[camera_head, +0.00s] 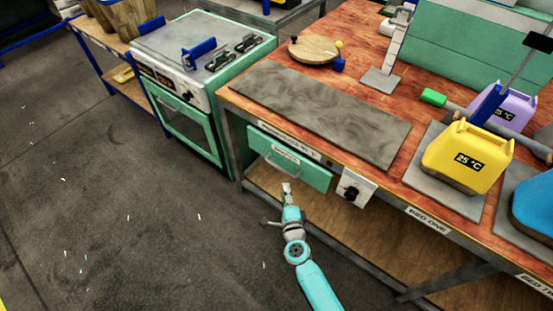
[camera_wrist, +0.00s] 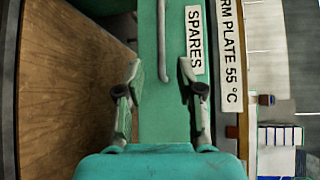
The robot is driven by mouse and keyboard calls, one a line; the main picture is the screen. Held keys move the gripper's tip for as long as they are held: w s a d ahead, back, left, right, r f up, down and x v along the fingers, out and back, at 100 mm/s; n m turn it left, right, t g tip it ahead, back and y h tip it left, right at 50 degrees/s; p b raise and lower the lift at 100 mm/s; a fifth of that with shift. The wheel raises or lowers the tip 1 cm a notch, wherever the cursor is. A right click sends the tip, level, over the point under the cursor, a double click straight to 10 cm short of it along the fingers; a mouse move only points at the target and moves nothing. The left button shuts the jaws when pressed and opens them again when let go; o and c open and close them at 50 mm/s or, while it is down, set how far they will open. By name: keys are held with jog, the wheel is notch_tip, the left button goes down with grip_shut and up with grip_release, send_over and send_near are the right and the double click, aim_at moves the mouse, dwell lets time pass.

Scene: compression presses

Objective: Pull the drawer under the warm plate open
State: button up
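The warm plate (camera_head: 322,108) is a flat grey slab on the red-brown bench top. Below its front edge is the green drawer front (camera_head: 312,175), labelled SPARES, with a thin grey bar handle (camera_head: 272,160); it looks shut, or nearly so. In the wrist view the drawer front (camera_wrist: 148,115) fills the middle and the handle (camera_wrist: 162,40) runs upright, its lower end between the fingertips. My gripper (camera_head: 286,187) is in front of the drawer, just below the handle. In the wrist view my gripper (camera_wrist: 160,68) has its fingers apart, with nothing held. Whether it touches the drawer is unclear.
A white control box with a black knob (camera_head: 352,192) sits right of the drawer. A wooden lower shelf (camera_head: 370,235) lies beneath. A green oven (camera_head: 190,125) stands left of the bench. Yellow (camera_head: 468,160) and purple (camera_head: 508,108) containers stand on the bench. The floor at left is clear.

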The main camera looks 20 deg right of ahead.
aim_at(280, 168)
jog(key=w, duration=0.3)
jog(key=w+d+f, duration=0.1)
jog(key=w, duration=0.7)
jog(key=shift+w+d+f, duration=0.25)
grip_shut()
